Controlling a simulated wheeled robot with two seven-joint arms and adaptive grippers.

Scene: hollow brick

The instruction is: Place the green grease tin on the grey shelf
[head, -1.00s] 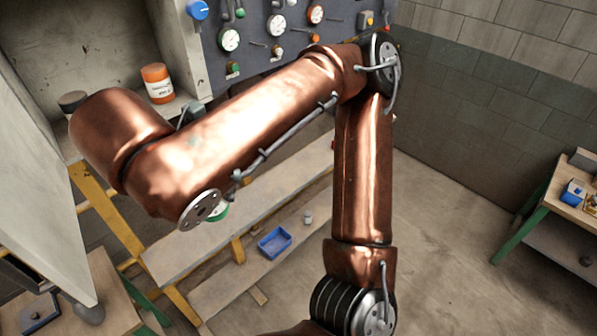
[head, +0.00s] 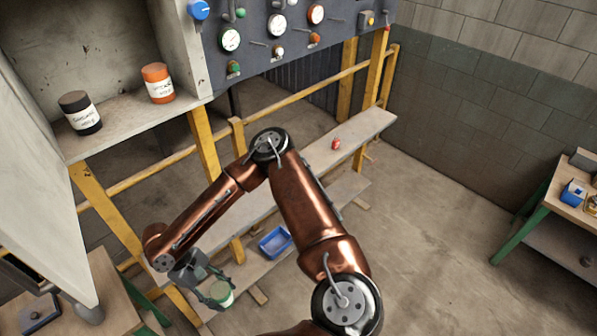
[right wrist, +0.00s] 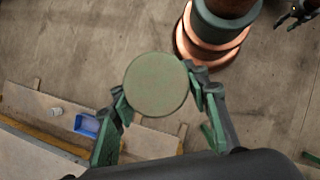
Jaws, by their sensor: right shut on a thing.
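The green grease tin (head: 222,293) has a green lid and a pale side. My right gripper (head: 212,289) is shut on it, low in the head view, with the tin upright or nearly so. In the right wrist view the round lid of the tin (right wrist: 156,85) sits between the two fingers. A grey shelf board (head: 122,124) in the open cabinet at upper left carries a black tin (head: 80,112) and an orange tin (head: 158,83). The held tin is well below and to the right of that board. A dark gripper, probably my left (right wrist: 298,13), shows small in the right wrist view's corner.
A long grey plank (head: 368,128) with a red object (head: 336,144) runs below the gauge panel (head: 275,42). A blue bin (head: 275,242) stands on a lower plank. Yellow posts (head: 205,140) and an open cabinet door (head: 35,190) flank the cabinet. Board space right of the orange tin is narrow.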

